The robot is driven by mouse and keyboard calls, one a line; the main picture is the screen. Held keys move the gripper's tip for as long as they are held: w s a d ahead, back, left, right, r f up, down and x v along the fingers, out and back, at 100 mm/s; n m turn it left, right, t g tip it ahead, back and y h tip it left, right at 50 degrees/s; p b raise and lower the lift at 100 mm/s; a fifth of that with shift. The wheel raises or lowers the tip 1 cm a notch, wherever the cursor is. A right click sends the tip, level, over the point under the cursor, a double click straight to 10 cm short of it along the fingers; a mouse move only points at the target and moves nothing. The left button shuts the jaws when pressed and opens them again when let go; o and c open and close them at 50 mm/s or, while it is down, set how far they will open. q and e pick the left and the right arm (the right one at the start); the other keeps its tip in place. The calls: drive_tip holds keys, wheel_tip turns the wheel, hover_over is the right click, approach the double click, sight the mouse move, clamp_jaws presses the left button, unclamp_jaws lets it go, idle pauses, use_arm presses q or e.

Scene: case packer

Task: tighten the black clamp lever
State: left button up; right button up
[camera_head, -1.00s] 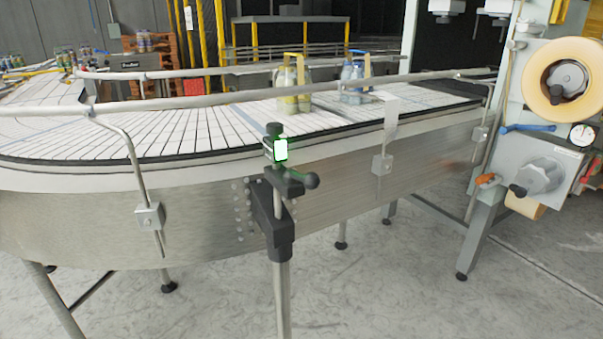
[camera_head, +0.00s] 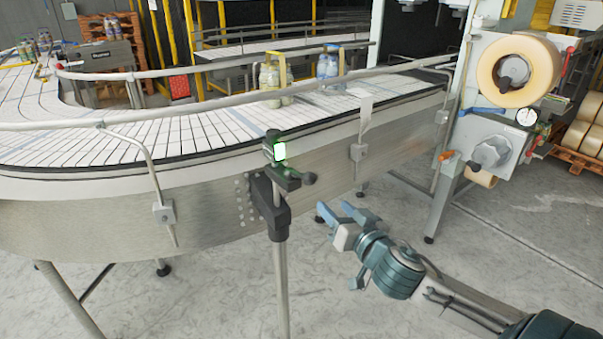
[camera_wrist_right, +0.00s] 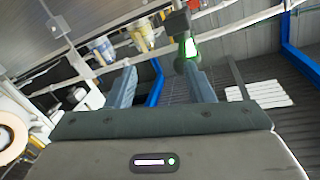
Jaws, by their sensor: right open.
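The black clamp lever (camera_head: 308,178) has a round knob and sticks out to the right from the black clamp on a metal post. A small sensor with a bright green display (camera_head: 279,151) sits just above it. My right gripper (camera_head: 341,209) is open and empty, apart from the lever, below and to the right of it. In the right wrist view, my two blue fingers (camera_wrist_right: 160,78) are spread. The green-lit sensor (camera_wrist_right: 190,47) and dark clamp parts show beyond the right finger; I cannot clearly tell the lever there. My left gripper is not in view.
The curved conveyor (camera_head: 110,215) with its metal side wall and guard rail stands behind the post. Bottle packs (camera_head: 275,82) stand on its belt. A machine with a tape roll (camera_head: 518,70) stands at the right. The floor right of the post is open.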

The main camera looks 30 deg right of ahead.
sight(313, 180)
wheel_tip(313, 180, up, 4)
drive_tip(key=s+a, duration=0.1)
drive_tip(key=a, duration=0.1)
drive_tip(key=shift+t+y, duration=0.3)
drive_tip(key=shift+t, duration=0.1)
drive_tip(key=w, duration=0.3)
drive_tip(key=w+p, duration=0.1)
drive_tip(key=w, duration=0.2)
drive_tip(key=w+d, duration=0.1)
drive_tip(key=w, duration=0.2)
drive_tip(key=shift+w+f+p, duration=0.1)
drive_tip(key=shift+w+p, duration=0.05)
drive_tip(key=shift+p, duration=0.15)
drive_tip(key=shift+w+f, duration=0.1)
drive_tip(key=shift+w, duration=0.5)
clamp_jaws()
